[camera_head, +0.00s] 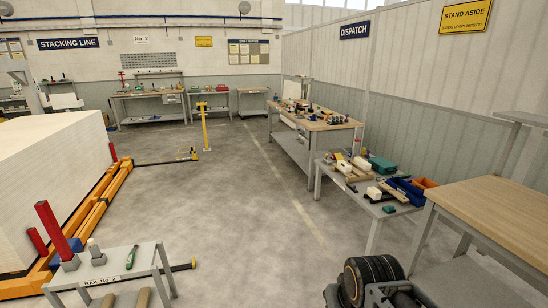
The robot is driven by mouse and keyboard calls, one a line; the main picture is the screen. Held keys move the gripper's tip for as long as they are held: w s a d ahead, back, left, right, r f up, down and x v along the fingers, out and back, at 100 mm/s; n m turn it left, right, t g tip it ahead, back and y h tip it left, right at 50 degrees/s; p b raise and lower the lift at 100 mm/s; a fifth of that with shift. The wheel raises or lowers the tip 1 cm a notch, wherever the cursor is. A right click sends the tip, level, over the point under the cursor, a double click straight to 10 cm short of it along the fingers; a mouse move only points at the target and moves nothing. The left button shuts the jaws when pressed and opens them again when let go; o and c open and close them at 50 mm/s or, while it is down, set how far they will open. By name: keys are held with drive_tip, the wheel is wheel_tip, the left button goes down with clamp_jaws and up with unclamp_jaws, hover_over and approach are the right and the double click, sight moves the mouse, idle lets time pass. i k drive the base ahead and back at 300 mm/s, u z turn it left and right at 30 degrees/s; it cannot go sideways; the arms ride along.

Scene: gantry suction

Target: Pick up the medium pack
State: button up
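I cannot tell which thing is the medium pack; no label in this view names it. Several small blocks and packs lie on the low grey table (364,207) at the right. Among them are a cream block (374,193), another pale block (362,164) and a green box (382,165). They are too small for me to compare their sizes surely. My gripper is not in view, so I cannot see whether it holds anything.
A wood-topped bench (490,205) is at right. A large pale stack (50,165) and small grey stand (115,265) are left. The central floor is clear.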

sight(341, 166)
drive_tip(key=u, duration=0.25)
drive_tip(key=i, duration=2.3)
drive_tip(key=z, duration=0.2)
drive_tip(key=i, duration=2.35)
drive_tip(key=z, duration=0.9)
drive_tip(key=i, duration=1.8)
drive_tip(key=z, duration=0.5)
